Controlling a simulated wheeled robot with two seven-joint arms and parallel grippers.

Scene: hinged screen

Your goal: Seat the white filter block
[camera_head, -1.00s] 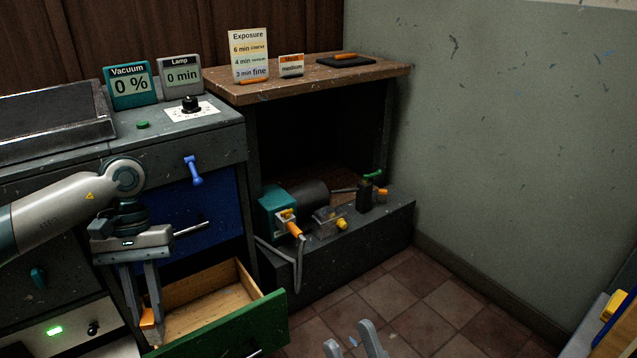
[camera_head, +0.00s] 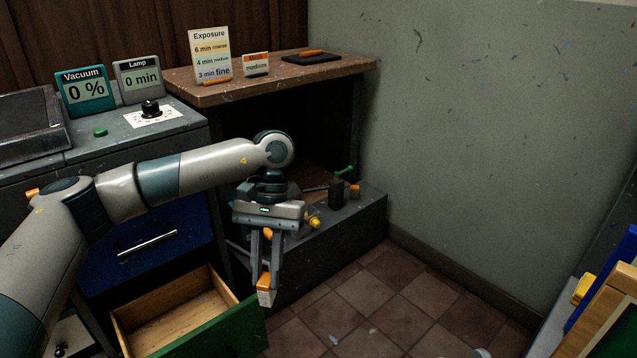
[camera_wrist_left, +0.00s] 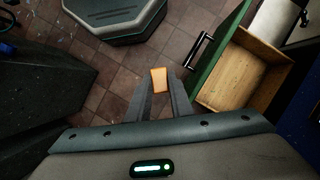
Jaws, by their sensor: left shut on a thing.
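My left gripper (camera_head: 266,284) is shut on a small block with an orange top and a whitish lower side, likely the white filter block (camera_head: 266,298). It holds the block in the air, right of the open green drawer and in front of the low dark plinth (camera_head: 345,223). In the left wrist view the block's orange top (camera_wrist_left: 159,80) sits between the fingertips. On the plinth, a yellow knob (camera_head: 314,223) shows beside my wrist; the teal unit and most of the clear housing are hidden behind it. A grey sliver at the bottom edge may be my right gripper (camera_head: 481,353).
The open wooden drawer (camera_head: 168,302) with its green front (camera_head: 219,334) juts out below the blue drawer (camera_head: 148,236). A dark fitting with a green lever (camera_head: 345,171) stands on the plinth. A wooden shelf (camera_head: 285,79) lies above.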

